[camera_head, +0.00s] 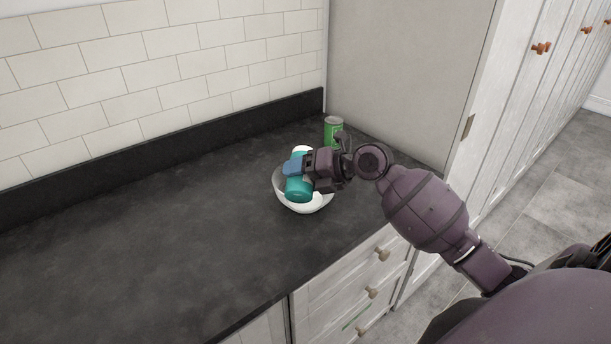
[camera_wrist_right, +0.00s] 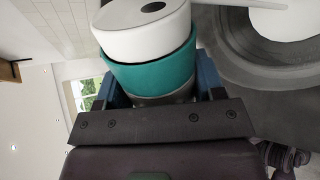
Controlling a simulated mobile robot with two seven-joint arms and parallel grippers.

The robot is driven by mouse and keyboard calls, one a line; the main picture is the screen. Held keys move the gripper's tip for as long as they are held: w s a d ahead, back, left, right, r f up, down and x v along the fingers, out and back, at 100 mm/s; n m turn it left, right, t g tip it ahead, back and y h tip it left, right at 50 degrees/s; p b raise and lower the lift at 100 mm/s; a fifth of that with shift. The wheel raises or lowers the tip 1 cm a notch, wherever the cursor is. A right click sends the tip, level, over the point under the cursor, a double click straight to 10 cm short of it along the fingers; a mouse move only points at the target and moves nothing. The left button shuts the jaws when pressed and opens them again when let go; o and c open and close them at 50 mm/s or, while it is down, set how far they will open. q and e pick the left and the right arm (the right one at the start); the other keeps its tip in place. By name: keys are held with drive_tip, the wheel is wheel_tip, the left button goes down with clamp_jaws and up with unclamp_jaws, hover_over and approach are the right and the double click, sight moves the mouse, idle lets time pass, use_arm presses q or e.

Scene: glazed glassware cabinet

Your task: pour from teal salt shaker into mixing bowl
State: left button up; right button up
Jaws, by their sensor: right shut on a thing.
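The teal salt shaker (camera_head: 298,190) is held over the white mixing bowl (camera_head: 312,207), tipped well over from upright, and hides part of the bowl. In the right wrist view the shaker shows a teal band (camera_wrist_right: 155,72) and a white end (camera_wrist_right: 145,38) with a dark spot. My right gripper (camera_head: 295,171) is shut on the shaker, with its blue fingers on either side of it. Whether anything is coming out of the shaker cannot be seen. My left gripper is not in view.
A green can (camera_head: 333,131) stands behind my right wrist, close to the bowl. The dark countertop (camera_head: 150,235) is clear to the left. A tall grey panel (camera_head: 410,75) bounds it on the right, and drawers (camera_head: 345,290) lie below its front edge.

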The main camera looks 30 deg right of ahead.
drive_tip(key=shift+p, duration=0.35)
drive_tip(key=shift+w+d+m+g, duration=0.25)
drive_tip(key=shift+m+g, duration=0.05)
drive_tip(key=shift+m, duration=0.1)
idle(0.4)
drive_tip(key=shift+w+d+r+m+g+y, duration=0.3)
drive_tip(key=shift+w+d+y, duration=0.05)
drive_tip(key=shift+w+y, duration=0.1)
idle(0.4)
drive_tip(key=shift+f+b, duration=0.15)
drive_tip(key=shift+b, duration=0.3)
